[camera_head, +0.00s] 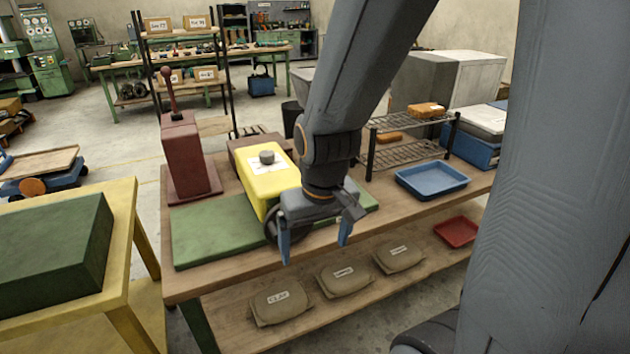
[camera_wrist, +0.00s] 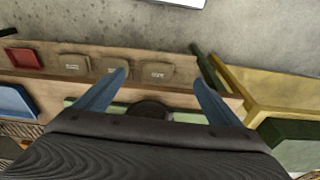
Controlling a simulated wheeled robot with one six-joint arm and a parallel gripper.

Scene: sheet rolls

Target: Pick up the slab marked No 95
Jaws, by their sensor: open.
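Three tan, pillow-like slabs with white labels lie in a row on the lower shelf of the wooden bench: a left one (camera_head: 282,306), a middle one (camera_head: 344,285) and a right one (camera_head: 399,262). Their label print is too small to read surely, so I cannot tell which is No 95. The wrist view shows them in reversed order, the left one (camera_wrist: 158,79) between the finger tips. My gripper (camera_head: 315,253) is open and empty, blue fingers pointing down at the bench's front edge, above and apart from the slabs. It also shows in the wrist view (camera_wrist: 160,78).
The bench top (camera_head: 240,275) above the shelf carries a yellow machine (camera_head: 262,180), a green mat (camera_head: 215,235) and a blue tray (camera_head: 432,179). A red tray (camera_head: 457,231) sits right on the shelf. A yellow table (camera_head: 128,215) with a green block stands left.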

